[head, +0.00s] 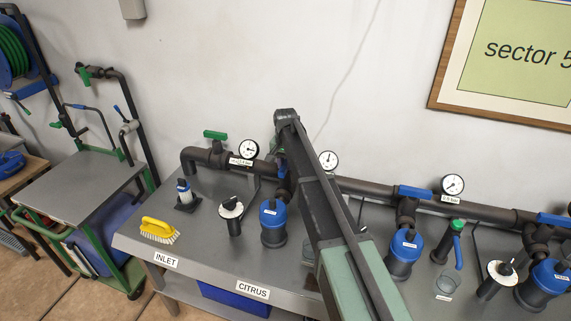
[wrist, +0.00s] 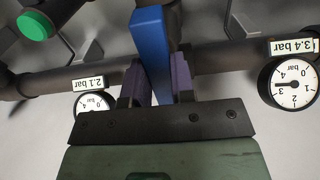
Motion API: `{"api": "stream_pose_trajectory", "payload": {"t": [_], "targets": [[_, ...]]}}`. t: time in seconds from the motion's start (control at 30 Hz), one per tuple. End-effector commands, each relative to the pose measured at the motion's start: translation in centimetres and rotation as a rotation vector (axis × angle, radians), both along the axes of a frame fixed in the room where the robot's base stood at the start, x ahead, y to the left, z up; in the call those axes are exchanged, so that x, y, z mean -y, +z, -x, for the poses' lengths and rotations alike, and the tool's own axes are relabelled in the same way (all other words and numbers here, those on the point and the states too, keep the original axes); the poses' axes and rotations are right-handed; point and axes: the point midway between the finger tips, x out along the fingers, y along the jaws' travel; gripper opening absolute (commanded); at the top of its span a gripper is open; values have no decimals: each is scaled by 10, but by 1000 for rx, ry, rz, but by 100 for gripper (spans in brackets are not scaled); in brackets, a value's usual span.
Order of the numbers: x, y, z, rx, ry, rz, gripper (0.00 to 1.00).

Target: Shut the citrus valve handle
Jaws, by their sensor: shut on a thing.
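A blue valve handle (wrist: 152,50) runs up the middle of the wrist view, crosswise to the dark horizontal pipe. My gripper (wrist: 156,85) is shut on this handle, with a purple pad against each side. In the head view my arm covers the gripper and most of this valve; a bit of blue (head: 282,171) shows beside the arm. The CITRUS label (head: 252,290) is on the bench front below. A blue-topped filter (head: 273,222) stands under the pipe above that label.
Pressure gauges (wrist: 95,104) and (wrist: 291,83) flank the handle in the wrist view. A green handle (head: 215,135) sits on the pipe's left end. Other blue handles (head: 415,192) sit to the right. A yellow brush (head: 159,230) and bottle (head: 184,192) are on the bench (head: 205,253).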

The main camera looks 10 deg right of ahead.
Motion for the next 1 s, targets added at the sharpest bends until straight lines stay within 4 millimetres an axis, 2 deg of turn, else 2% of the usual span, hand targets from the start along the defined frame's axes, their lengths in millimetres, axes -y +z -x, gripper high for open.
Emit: {"api": "stream_pose_trajectory", "payload": {"t": [0.27,0.47,1.0], "targets": [[0,0,0,0,-37,0,0],[0,0,0,0,-135,0,0],[0,0,0,0,-617,0,0]]}}
